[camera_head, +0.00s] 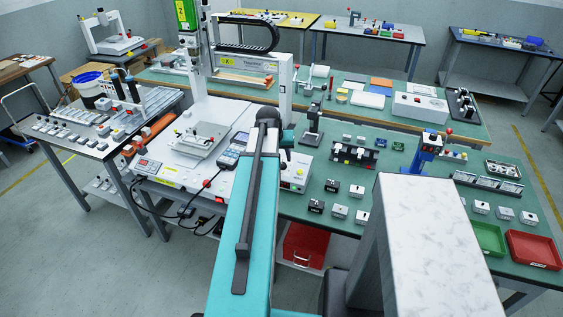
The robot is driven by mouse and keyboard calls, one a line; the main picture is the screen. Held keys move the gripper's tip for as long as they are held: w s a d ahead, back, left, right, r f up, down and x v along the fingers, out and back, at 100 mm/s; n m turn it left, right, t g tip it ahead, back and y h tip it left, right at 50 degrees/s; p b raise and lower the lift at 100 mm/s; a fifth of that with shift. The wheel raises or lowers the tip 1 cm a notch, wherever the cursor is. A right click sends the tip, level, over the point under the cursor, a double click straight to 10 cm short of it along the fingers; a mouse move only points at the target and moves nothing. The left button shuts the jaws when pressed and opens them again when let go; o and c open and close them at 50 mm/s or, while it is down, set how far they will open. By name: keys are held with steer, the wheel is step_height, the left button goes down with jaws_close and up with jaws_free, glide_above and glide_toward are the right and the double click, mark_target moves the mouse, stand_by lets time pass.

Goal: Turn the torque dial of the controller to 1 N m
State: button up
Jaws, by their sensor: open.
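A white controller box (298,172) stands at the front of the green bench, just right of my teal arm. Small green and red parts show on its front and a yellow part on its top. Its left side is hidden behind my arm, and I cannot make out the torque dial or its setting. My arm reaches forward from the bottom middle. My gripper (284,154) is a small dark shape below the wrist, over the left part of the box, partly hidden by the arm. It is open and holds nothing that I can see. I cannot tell whether it touches the box.
A gantry (190,60) stands behind on the left. A handheld-like device with a screen (229,158) lies left of my arm. A black fixture (353,155), small white blocks (339,211) and a blue press (424,150) are to the right. Cables hang at the front left.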

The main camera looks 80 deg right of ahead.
mark_target(282, 164)
steer(key=shift+p+x, duration=0.55)
steer(key=shift+x, duration=2.05)
jaws_close()
